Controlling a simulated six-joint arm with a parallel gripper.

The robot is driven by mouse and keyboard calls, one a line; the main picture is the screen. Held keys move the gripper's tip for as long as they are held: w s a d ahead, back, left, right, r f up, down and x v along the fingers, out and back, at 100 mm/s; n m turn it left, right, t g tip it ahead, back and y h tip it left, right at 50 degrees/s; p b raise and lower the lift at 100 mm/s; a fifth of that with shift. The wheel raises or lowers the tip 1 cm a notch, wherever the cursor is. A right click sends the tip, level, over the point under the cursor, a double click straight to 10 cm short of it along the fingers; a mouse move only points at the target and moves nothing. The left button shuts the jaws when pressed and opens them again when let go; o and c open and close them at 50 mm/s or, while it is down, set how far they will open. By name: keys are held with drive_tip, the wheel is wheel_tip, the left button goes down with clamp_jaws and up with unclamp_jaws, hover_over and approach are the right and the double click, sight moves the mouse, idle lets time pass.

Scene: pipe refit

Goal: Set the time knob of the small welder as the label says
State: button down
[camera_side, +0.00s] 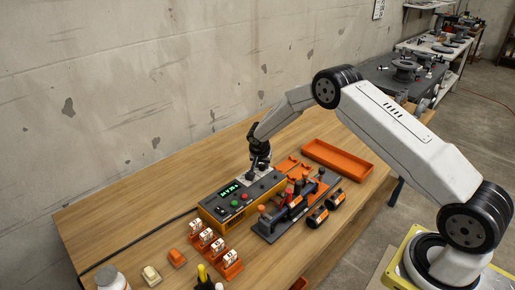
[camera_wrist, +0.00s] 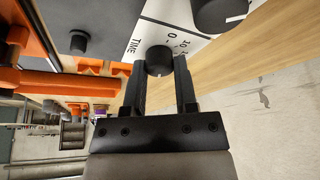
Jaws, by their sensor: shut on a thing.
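The small welder (camera_side: 225,207) is a yellow box with a dark top, a green display (camera_side: 229,189) and coloured buttons. It stands on the wooden bench. My gripper (camera_side: 259,166) is over the far right end of its panel. In the wrist view, my gripper (camera_wrist: 159,75) has its two black fingers shut on the round black time knob (camera_wrist: 159,58), one on each side. The word TIME and a scale with numbers show on the white plate (camera_wrist: 160,15) around the knob. The knob's pointer mark cannot be made out. The label with the setting is not readable.
A second black knob (camera_wrist: 222,12) with a white mark sits near the time knob. A dark fixture plate with clamps (camera_side: 290,213) and black cylinders (camera_side: 317,217) stand right of the welder. An empty orange tray (camera_side: 338,158) lies behind. Several orange holders (camera_side: 213,245) stand in front.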

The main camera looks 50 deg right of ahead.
sight(260, 176)
idle(0.3)
drive_tip(key=shift+c, duration=2)
unclamp_jaws()
drive_tip(key=shift+r, duration=0.1)
drive_tip(key=v, duration=0.7)
drive_tip(key=shift+r, duration=0.3)
drive_tip(key=shift+s+a, duration=0.15)
drive_tip(key=s+a+r+n+y, duration=0.1)
drive_tip(key=s+a+r+n, duration=0.2)
drive_tip(key=s, duration=0.6)
drive_tip(key=s+a+r+n+y, duration=0.1)
drive_tip(key=s+a+r+n, duration=0.2)
drive_tip(key=s, duration=0.7)
drive_tip(key=s+a+r+n+y, duration=0.2)
drive_tip(key=s+a+n, duration=0.3)
drive_tip(key=s, duration=0.4)
drive_tip(key=shift+s+a+r+n, duration=0.15)
drive_tip(key=shift+s+r+n, duration=0.15)
drive_tip(key=shift+r, duration=0.25)
